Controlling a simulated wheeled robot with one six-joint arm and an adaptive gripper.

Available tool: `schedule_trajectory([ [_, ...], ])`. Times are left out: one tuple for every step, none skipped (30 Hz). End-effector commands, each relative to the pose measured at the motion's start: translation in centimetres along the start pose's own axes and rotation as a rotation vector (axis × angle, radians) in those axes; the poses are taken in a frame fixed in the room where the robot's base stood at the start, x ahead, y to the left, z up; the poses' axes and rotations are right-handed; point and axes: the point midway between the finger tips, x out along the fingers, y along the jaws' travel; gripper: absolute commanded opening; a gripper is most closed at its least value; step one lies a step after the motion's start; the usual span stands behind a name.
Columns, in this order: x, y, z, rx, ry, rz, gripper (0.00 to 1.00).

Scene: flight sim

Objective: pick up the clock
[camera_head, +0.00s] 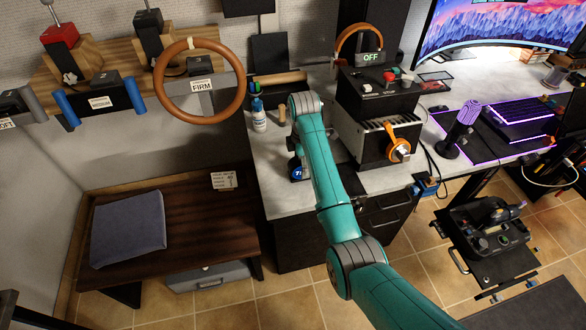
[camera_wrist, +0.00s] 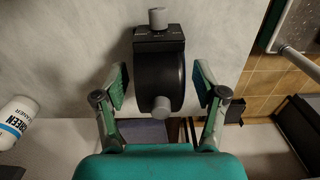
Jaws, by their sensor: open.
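The clock (camera_head: 298,173) is a small round device with a lit blue face. It stands on the grey desk top near its left edge, partly hidden by my arm in the head view. In the wrist view, a dark round body with grey knobs, which appears to be the clock (camera_wrist: 160,72), lies between my fingers; its face does not show there. My gripper (camera_wrist: 160,86) is open, with one finger on each side of the dark body and visible gaps to both. In the head view my gripper is mostly hidden behind my arm.
A white bottle (camera_head: 259,115) stands behind the clock and also shows in the wrist view (camera_wrist: 15,122). A low wooden bench (camera_head: 190,225) with a cushion (camera_head: 128,229) lies left of the desk.

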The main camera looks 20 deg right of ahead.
Motion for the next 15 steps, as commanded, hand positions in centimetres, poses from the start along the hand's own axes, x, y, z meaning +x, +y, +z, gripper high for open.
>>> schedule_trajectory([
  [0.71, -0.33, 0.43, 0.001, 0.000, -0.002, 0.71],
  [0.98, -0.42, 0.60, 0.000, 0.000, -0.001, 0.71],
  [1.24, -0.51, 0.74, -0.001, 0.000, 0.000, 0.71],
  [1.36, -0.55, 0.80, -0.001, 0.000, 0.000, 0.71],
  [1.42, -0.56, 0.83, -0.001, 0.000, 0.000, 0.71],
  [1.43, -0.56, 0.83, -0.002, 0.000, 0.001, 0.71],
  [1.41, -0.55, 0.82, -0.002, 0.000, 0.001, 0.71],
  [1.40, -0.54, 0.81, -0.002, 0.000, 0.001, 0.71],
  [1.39, -0.54, 0.80, -0.002, 0.000, 0.001, 0.71],
  [1.39, -0.54, 0.79, -0.002, 0.000, 0.001, 0.71],
  [1.39, -0.54, 0.79, -0.002, 0.000, 0.001, 0.63],
  [1.38, -0.54, 0.78, -0.002, 0.000, 0.001, 0.53],
  [1.38, -0.54, 0.78, -0.002, 0.000, 0.001, 0.46],
  [1.37, -0.54, 0.78, -0.002, 0.000, 0.001, 0.38],
  [1.37, -0.54, 0.78, -0.002, 0.000, 0.001, 0.28],
])
